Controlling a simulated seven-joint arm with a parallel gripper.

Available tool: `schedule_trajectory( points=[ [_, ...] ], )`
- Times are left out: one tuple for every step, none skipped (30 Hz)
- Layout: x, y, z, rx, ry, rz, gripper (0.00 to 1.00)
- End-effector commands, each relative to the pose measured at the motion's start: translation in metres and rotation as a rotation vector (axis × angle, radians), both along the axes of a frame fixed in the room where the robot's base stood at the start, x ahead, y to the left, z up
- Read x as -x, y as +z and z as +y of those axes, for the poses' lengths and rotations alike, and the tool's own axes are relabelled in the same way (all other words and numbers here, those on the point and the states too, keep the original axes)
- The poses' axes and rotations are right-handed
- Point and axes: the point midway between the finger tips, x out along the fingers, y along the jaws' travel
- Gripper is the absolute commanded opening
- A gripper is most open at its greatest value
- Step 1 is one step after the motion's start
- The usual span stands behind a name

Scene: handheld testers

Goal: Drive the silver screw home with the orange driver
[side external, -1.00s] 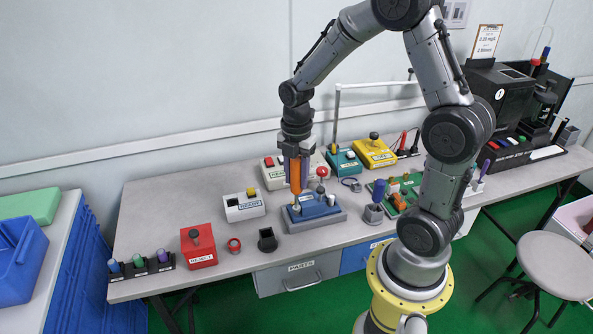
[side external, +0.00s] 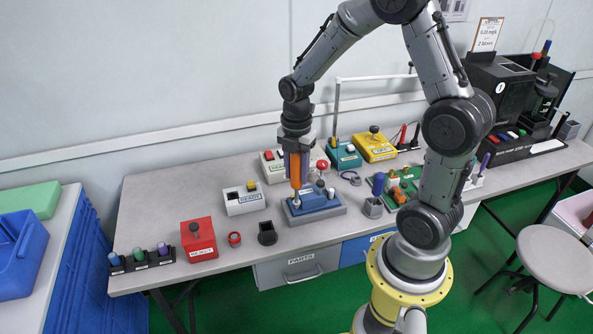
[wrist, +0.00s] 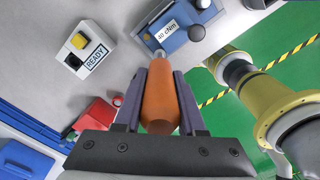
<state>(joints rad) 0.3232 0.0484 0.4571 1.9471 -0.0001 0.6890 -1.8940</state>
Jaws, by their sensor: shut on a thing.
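The orange driver (side external: 295,172) is held upright, tip down, in my gripper (side external: 297,152). In the wrist view my gripper (wrist: 160,95) has a dark finger on each side of the driver (wrist: 160,103). The driver's tip is at the left part of the blue block (side external: 319,208), which sits on a grey base. The block (wrist: 178,40) carries a "40 cNm" label in the wrist view. The silver screw is not clear in either view. I cannot tell whether the tip touches it.
A white READY box (side external: 244,199) and a red REJECT box (side external: 198,238) stand left of the block. A green board (side external: 398,188) lies to the right. Bare table lies at the back left.

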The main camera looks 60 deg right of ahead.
Motion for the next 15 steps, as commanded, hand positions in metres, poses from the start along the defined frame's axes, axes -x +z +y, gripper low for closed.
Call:
schedule_trajectory(
  points=[
    [-0.0004, 0.0000, -0.0001, 0.000, 0.000, -0.001, 0.00],
    [-0.0003, -0.0002, -0.0001, 0.000, 0.000, -0.001, 0.00],
    [-0.0003, -0.0006, -0.0001, 0.000, 0.000, -0.001, 0.00],
    [-0.0003, -0.0009, -0.0001, 0.000, 0.000, -0.001, 0.00],
    [-0.0003, -0.0013, -0.0001, 0.000, 0.000, -0.001, 0.00],
    [-0.0003, -0.0019, -0.0001, 0.000, 0.000, -0.001, 0.00],
    [-0.0003, -0.0023, -0.0001, 0.000, 0.000, -0.001, 0.00],
    [-0.0002, -0.0028, -0.0001, 0.000, 0.000, 0.000, 0.00],
    [-0.0002, -0.0033, -0.0001, 0.000, 0.000, 0.000, 0.00],
    [-0.0002, -0.0037, -0.0001, 0.000, 0.000, 0.000, 0.00],
    [-0.0002, -0.0042, -0.0001, 0.000, 0.000, 0.000, 0.00],
    [-0.0002, -0.0047, -0.0001, 0.000, 0.000, 0.000, 0.00],
    [-0.0002, -0.0051, -0.0001, 0.000, 0.000, 0.000, 0.00],
    [-0.0002, -0.0055, -0.0001, 0.000, 0.000, 0.000, 0.00],
    [-0.0002, -0.0061, -0.0001, 0.000, 0.000, 0.000, 0.00]
  ],
)
